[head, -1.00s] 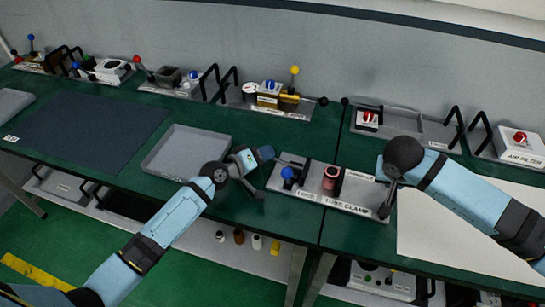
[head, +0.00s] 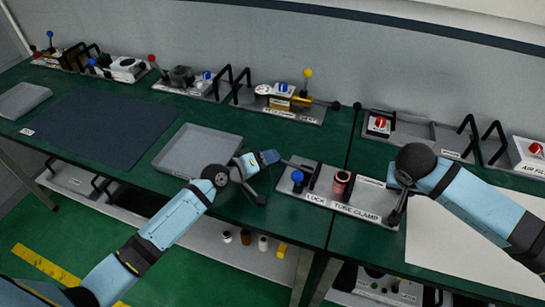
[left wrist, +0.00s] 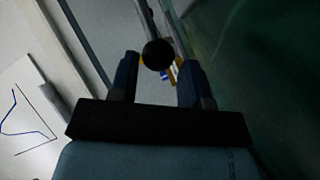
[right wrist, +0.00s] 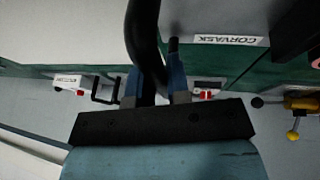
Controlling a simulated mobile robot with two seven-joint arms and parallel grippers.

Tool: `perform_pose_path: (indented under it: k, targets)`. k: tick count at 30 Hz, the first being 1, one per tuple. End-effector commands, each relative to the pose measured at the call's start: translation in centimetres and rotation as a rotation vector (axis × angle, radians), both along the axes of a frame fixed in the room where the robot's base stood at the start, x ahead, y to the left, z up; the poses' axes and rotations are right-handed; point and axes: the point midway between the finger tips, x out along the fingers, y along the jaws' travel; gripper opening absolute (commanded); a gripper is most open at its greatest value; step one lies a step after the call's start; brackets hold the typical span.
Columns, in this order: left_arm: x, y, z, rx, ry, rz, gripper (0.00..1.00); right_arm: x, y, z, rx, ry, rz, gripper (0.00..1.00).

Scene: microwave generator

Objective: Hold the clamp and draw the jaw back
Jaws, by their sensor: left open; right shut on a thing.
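The tube clamp (head: 350,207) is a grey plate on the green bench, labelled LOCK and TUBE CLAMP. It carries a blue-knobbed lock lever (head: 297,177) and a dark pink cylinder (head: 341,183). My left gripper (head: 272,157) is open at the clamp's left end. In the left wrist view, a black ball knob (left wrist: 158,54) on a rod lies between the spread fingers. My right gripper (right wrist: 153,85) is shut on a black handle (right wrist: 144,40), seen in the right wrist view; my arm partly hides that grip in the head view, at the clamp's right end.
A grey tray (head: 190,152) and a dark mat (head: 100,127) lie left of the clamp. Several fixtures with levers and black handles line the back, including one with a yellow knob (head: 308,72). A white sheet (head: 460,245) covers the bench at right.

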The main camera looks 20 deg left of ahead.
Motion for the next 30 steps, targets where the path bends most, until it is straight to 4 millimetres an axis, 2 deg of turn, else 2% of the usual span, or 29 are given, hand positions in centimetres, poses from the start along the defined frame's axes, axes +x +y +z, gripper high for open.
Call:
perform_pose_path:
  k: [6,12,18,26,27,30]
  targets:
    - [-4.1,2.7,0.8,0.004,0.001,0.0,0.43,-0.1,-0.2,-0.4,-0.005,0.006,-0.002,0.0]
    - [-6.9,4.5,1.6,0.003,0.001,0.0,0.43,-0.1,-0.2,-0.4,-0.004,0.005,-0.002,0.0]
    - [-8.1,5.4,2.0,0.0,0.0,0.001,0.43,-0.1,-0.1,-0.4,-0.004,0.005,-0.002,0.0]
    - [-8.2,5.4,2.1,-0.001,0.0,0.001,0.43,-0.1,-0.1,-0.3,-0.003,0.005,-0.001,0.0]
    - [-8.2,5.4,2.1,-0.001,0.0,0.001,0.43,-0.1,-0.1,-0.3,-0.003,0.004,-0.001,0.24]
    - [-8.1,5.4,2.1,-0.001,0.0,0.001,0.43,0.0,-0.1,-0.2,-0.003,0.003,-0.002,0.47]
